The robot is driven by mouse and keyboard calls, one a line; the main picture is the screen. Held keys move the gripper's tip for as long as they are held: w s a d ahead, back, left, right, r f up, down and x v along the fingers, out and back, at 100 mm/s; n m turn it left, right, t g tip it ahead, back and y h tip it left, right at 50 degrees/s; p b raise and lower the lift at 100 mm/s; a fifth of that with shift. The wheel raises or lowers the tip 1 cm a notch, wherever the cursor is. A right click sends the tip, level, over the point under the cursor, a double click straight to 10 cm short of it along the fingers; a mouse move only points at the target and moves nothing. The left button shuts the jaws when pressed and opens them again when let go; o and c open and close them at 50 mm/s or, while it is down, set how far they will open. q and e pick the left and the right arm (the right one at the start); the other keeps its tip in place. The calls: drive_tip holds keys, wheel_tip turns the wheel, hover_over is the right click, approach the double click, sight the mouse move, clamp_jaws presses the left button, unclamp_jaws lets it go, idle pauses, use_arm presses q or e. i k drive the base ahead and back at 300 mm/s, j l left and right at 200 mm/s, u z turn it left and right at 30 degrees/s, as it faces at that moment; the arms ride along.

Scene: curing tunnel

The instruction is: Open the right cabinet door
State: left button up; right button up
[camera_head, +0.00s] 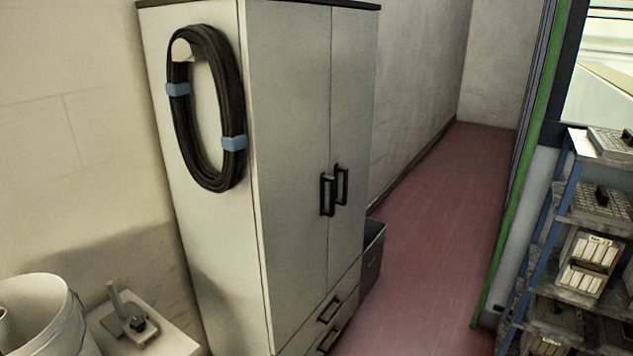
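A tall pale cabinet (205,255) stands left of the middle, seen from its left front corner. Its right door (351,110) and left door (288,110) both look shut, with a thin seam between them. The right door has a black bar handle (342,185) near the seam. The left door has a similar black handle (327,195) beside it. Below the doors are drawers (322,325) with black handles. Neither of my grippers is in view.
A coiled black cable (177,110) hangs on the cabinet's left side. A grey bin (373,258) stands beyond the cabinet. A shelf rack (545,240) with trays is at the right. The red floor (440,215) between is clear. A white bucket (45,315) is at lower left.

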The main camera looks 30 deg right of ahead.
sight(354, 32)
drive_tip(key=i+l+z, duration=0.1)
drive_tip(key=l, duration=0.35)
drive_tip(key=i+l, duration=0.1)
drive_tip(key=l, duration=0.4)
drive_tip(key=i+l+z, duration=0.15)
drive_tip(key=l, duration=0.3)
drive_tip(key=i+l, duration=0.1)
drive_tip(key=l, duration=0.35)
drive_tip(key=i+l+z, duration=0.15)
drive_tip(key=l, duration=0.3)
drive_tip(key=i+l, duration=0.2)
drive_tip(key=l, duration=0.25)
drive_tip(key=i+l+z, duration=0.15)
drive_tip(key=l, duration=0.3)
drive_tip(key=i+l, duration=0.2)
drive_tip(key=l, duration=0.2)
drive_tip(key=k+z, duration=0.05)
